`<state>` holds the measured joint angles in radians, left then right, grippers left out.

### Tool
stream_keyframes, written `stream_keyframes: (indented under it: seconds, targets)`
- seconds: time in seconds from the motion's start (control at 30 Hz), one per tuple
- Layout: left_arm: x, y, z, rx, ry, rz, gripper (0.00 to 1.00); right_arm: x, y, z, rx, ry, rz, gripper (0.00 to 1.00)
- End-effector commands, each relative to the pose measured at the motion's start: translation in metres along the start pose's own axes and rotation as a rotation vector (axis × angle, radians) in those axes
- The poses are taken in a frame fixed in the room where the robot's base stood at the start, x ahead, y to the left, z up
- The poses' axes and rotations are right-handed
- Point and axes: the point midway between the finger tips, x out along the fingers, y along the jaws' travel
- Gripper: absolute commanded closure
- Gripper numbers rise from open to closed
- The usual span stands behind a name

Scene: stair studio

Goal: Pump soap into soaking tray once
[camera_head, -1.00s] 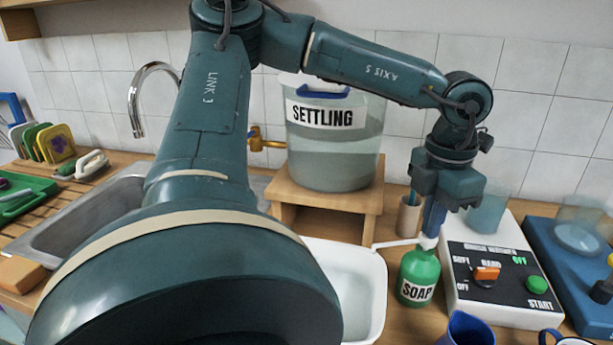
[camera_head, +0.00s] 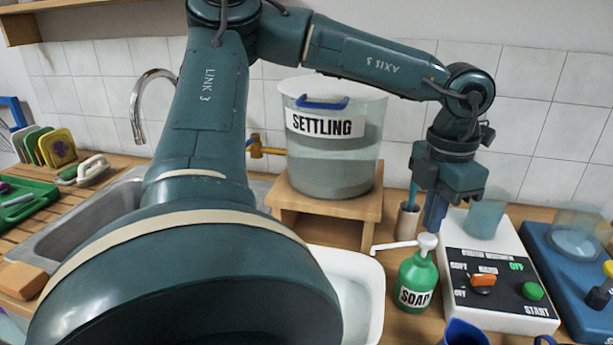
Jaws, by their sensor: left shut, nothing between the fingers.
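The green soap bottle (camera_head: 417,281) with a "SOAP" label stands upright on the counter. Its white pump head (camera_head: 427,243) is up, and the spout points left over the edge of the white soaking tray (camera_head: 374,300). The tray is partly hidden behind my left arm. My left gripper (camera_head: 433,228) points down with its fingers shut and empty. Its tips are close by the pump head, at its upper right in the picture; I cannot tell whether they touch. My right gripper is not in view.
A "SETTLING" tank (camera_head: 345,165) stands on a wooden stand (camera_head: 365,208) behind the tray. A white control box (camera_head: 512,262) with an orange switch and green button is right of the bottle. A blue cup (camera_head: 464,333) is in front. A sink (camera_head: 75,225) lies left.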

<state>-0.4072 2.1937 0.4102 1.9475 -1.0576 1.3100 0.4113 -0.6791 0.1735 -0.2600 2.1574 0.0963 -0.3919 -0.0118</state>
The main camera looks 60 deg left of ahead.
Motion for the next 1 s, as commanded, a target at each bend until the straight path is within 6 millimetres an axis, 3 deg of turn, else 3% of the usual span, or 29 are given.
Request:
stream_keyframes:
  seconds: [0.33,0.83,1.0]
  targets:
    - [-0.006,0.000,0.000,0.000,-0.002,0.001,1.00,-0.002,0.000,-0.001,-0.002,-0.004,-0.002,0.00]
    - [-0.056,0.000,0.000,-0.001,-0.001,0.002,1.00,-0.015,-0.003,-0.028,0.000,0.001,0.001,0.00]
    - [-0.061,0.000,0.000,0.000,0.000,0.000,1.00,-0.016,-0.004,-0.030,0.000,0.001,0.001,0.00]
